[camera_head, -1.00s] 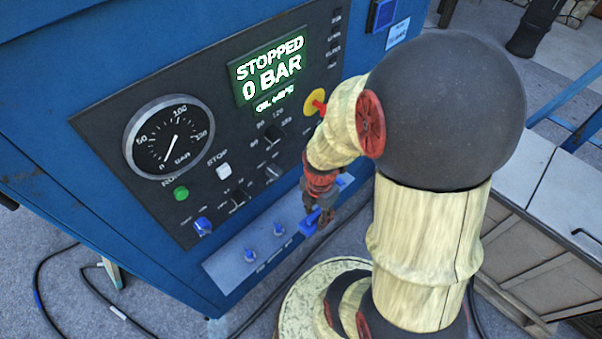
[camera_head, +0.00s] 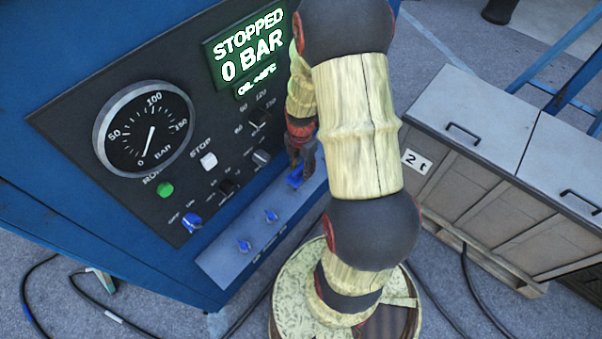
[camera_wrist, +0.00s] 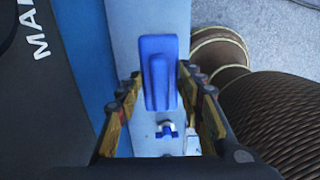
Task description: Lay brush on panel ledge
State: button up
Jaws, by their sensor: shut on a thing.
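My gripper (camera_head: 300,156) points down at the right part of the pale blue panel ledge (camera_head: 222,266). It is shut on the blue brush (camera_head: 296,176), a small block with a raised grip along its back. In the wrist view the brush (camera_wrist: 158,72) shows between the two fingertips (camera_wrist: 159,80), over the ledge (camera_wrist: 121,30). Whether its underside touches the ledge cannot be told. The fingers and arm partly hide the brush in the head view.
Blue knobs (camera_head: 271,216) stand on the ledge left of the brush. The dark control panel (camera_head: 80,120) rises behind, with a gauge (camera_head: 147,128) and a display (camera_head: 246,45) reading STOPPED 0 BAR. A grey cabinet (camera_head: 470,105) stands at right. Cables (camera_head: 480,310) lie on the floor.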

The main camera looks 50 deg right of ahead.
aim_at(301, 164)
jog(key=shift+w+d+f, duration=0.25)
jog(key=shift+f, duration=0.15)
jog(key=shift+w+d+f+b, duration=0.15)
jog(key=shift+f+b, duration=0.35)
jog(key=shift+f, duration=1.25)
jog(key=shift+f, duration=0.15)
jog(key=o, duration=1.1)
jog(key=shift+c, duration=0.2)
jog(key=shift+o, duration=0.3)
notch_tip(301, 164, up, 12)
jog(key=shift+r+p, duration=0.15)
jog(key=shift+p, duration=1.1)
